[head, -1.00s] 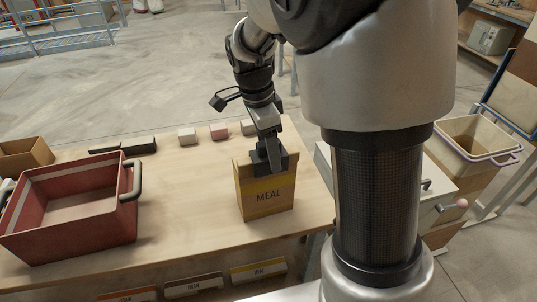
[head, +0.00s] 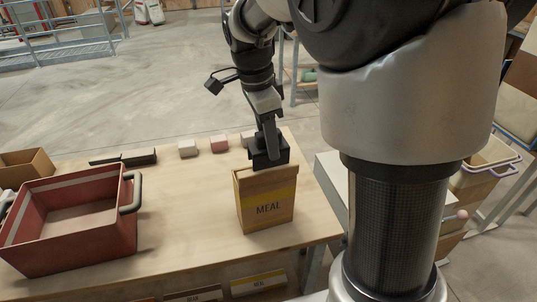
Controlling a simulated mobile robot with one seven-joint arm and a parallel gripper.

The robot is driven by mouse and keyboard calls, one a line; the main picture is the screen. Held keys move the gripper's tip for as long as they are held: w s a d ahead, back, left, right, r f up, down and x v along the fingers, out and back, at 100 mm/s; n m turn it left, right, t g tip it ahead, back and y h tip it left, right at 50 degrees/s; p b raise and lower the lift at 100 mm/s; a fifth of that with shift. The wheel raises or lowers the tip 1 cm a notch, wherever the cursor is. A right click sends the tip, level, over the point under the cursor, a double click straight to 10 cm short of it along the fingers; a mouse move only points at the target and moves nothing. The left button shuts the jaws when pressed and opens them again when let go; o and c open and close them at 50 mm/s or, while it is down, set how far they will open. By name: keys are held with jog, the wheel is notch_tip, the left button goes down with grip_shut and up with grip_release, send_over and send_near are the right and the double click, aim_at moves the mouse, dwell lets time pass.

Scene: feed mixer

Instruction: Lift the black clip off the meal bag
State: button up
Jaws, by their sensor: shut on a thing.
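The yellow-brown meal bag (head: 266,208), marked MEAL, stands upright on the wooden table. The black clip (head: 269,155) is at the bag's top edge, higher against it than before. My gripper (head: 269,147) points down from above and is shut on the clip. The clip's lower edge meets the bag's top in the picture; I cannot tell whether there is a gap between them. The fingertips are partly hidden by the clip.
A red bin (head: 70,225) with a dark handle stands on the table (head: 180,225) at left. A cardboard box (head: 25,170) is behind it. Small blocks (head: 188,148) and dark bars (head: 125,158) line the back edge. Table between bin and bag is clear.

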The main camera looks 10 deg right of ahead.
notch_tip(320, 180, up, 5)
jog(key=shift+f+p, duration=0.15)
jog(key=shift+p, duration=0.5)
jog(key=shift+r+p, duration=1.55)
jog(key=shift+r, duration=0.3)
jog(key=shift+f, duration=0.1)
